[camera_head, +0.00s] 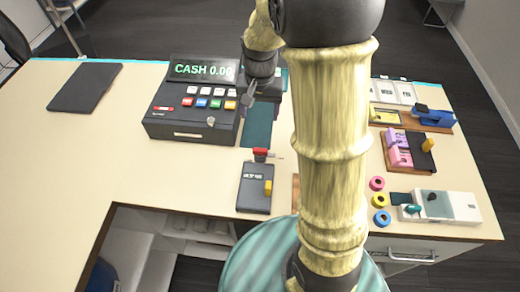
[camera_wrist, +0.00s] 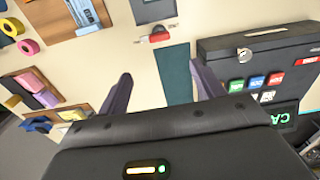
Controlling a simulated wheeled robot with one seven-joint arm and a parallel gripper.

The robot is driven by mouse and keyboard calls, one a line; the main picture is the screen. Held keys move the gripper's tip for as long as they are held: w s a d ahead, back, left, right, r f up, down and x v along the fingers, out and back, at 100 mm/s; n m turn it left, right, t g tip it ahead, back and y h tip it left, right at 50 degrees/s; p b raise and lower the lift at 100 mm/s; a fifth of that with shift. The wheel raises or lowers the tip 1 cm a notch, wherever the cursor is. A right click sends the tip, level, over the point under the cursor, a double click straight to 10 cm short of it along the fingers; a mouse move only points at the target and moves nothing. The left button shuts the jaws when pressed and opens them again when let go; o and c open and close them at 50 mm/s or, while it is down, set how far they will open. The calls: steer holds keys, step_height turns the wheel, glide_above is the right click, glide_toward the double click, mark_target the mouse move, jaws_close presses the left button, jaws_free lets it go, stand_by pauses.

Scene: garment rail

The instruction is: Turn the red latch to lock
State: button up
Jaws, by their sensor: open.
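The red latch (camera_head: 260,153) is a small red piece at the far end of a dark grey box (camera_head: 255,196) with a yellow lever, near the desk's front edge. In the wrist view the red latch (camera_wrist: 158,37) lies near the top, beside the box's edge (camera_wrist: 152,10). I cannot tell whether it is joined to the box. My gripper (camera_head: 250,95) is above the desk beside the cash register, partly hidden by my arm. In the wrist view its fingers (camera_wrist: 162,86) are spread and empty, with the latch beyond their tips, apart from them.
The cash register (camera_head: 192,107) stands left of my gripper. A dark teal mat (camera_head: 257,125) lies between gripper and latch. At right are colored rings (camera_head: 380,200), a pink and purple item (camera_head: 399,148) and a blue stapler-like item (camera_head: 433,116). The left desk is mostly clear.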

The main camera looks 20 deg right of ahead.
mark_target(260, 149)
stand_by(0.4)
step_height(260, 149, down, 17)
steer(key=p, duration=0.2)
steer(key=shift+d+f+p, duration=0.1)
steer(key=shift+f+p, duration=0.1)
steer(key=shift+p, duration=0.2)
steer(key=c, duration=1)
